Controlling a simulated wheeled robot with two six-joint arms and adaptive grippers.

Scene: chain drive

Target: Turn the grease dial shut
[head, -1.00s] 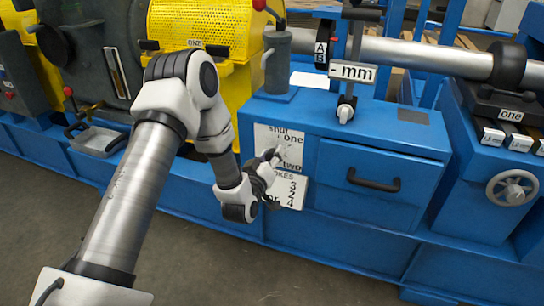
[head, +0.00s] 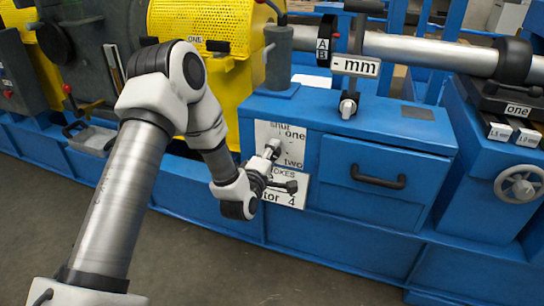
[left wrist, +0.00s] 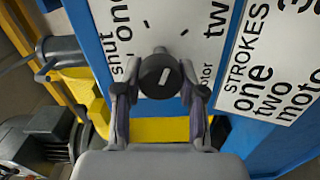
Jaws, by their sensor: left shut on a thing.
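The grease dial is a dark round knob (left wrist: 158,78) with a short white mark on its face. It sits in front of a white plate (left wrist: 180,30) lettered "shut", "one" and "two"; the plate also shows in the head view (head: 291,158) on the blue cabinet front. My left gripper (left wrist: 161,92) has one finger on each side of the knob and is shut on it. In the head view my left gripper (head: 280,167) is at the plate and covers part of it; the knob is hard to make out there. Which label the white mark points to, I cannot tell.
A second white card (head: 285,197) headed "STROKES" is just below the plate. Right of it is a blue drawer with a dark handle (head: 378,176). A grey cylinder (head: 278,58) and a small lever (head: 348,104) stand on the cabinet top. The floor in front is clear.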

